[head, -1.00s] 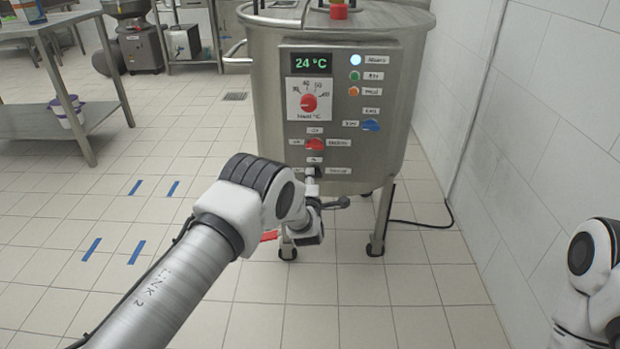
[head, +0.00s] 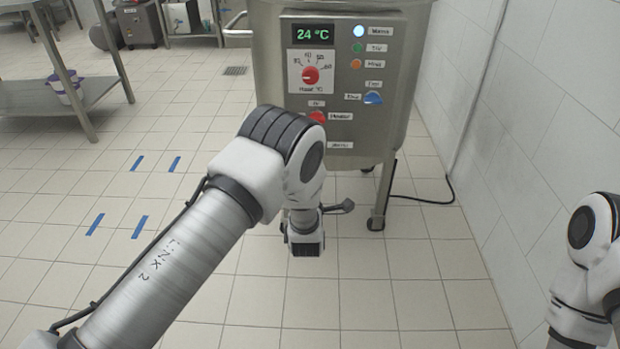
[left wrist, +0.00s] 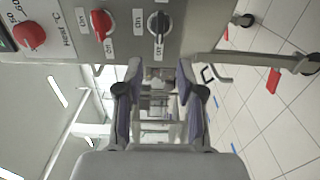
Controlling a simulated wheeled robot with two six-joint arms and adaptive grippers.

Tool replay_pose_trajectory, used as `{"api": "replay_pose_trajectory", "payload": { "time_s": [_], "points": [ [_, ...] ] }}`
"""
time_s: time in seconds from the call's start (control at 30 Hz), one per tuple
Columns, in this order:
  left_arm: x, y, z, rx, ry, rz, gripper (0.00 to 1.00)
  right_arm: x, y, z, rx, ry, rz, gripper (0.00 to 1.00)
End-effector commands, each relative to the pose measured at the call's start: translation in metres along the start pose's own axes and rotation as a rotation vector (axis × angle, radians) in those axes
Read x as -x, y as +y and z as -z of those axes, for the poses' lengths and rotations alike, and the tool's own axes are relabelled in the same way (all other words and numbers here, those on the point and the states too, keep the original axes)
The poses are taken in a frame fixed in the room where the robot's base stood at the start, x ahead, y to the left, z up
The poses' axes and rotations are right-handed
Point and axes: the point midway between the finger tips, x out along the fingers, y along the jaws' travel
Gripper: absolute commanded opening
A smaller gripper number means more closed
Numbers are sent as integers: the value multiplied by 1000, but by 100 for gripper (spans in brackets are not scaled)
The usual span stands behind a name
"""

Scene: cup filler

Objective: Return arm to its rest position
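My left arm reaches in from the left in the head view, its wrist bent down in front of the steel tank (head: 390,125). The left gripper (left wrist: 157,78) shows in the left wrist view. Its two fingers are apart with nothing between them. A black knob (left wrist: 158,24) and a red knob (left wrist: 101,24) on the tank's panel lie beyond the fingertips, near the picture's top edge, apart from the fingers. In the head view my forearm and wrist hide the lower panel and the left gripper's fingers. My right arm shows at the right edge; its gripper is out of view.
The tank's display (head: 313,35) reads 24 °C. A dark cable (head: 425,200) runs from the tank to the wall (head: 540,120) on the right. A steel table (head: 85,100) stands at the left.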

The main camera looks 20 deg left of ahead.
Motion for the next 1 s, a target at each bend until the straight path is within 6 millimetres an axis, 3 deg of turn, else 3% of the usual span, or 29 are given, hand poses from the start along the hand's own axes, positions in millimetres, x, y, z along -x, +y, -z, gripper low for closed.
{"api": "replay_pose_trajectory", "payload": {
  "time_s": [0.13,0.57,0.63,0.7,0.77,0.87,1.0],
  "points": [
    [14,0,0,-1,1,0,38,0,0,0,0,0,0,40],
    [15,-2,1,-1,1,2,38,0,0,0,0,0,0,40],
    [15,-10,10,0,17,15,38,0,0,0,0,0,0,40],
    [22,-27,32,-9,49,59,38,0,0,0,0,0,0,40],
    [39,-53,56,-35,61,142,38,0,0,0,0,0,0,40],
    [90,-112,94,-180,36,382,38,0,0,0,0,0,0,40],
    [191,-178,132,-518,-148,764,38,0,0,0,0,0,0,40]
  ]
}}
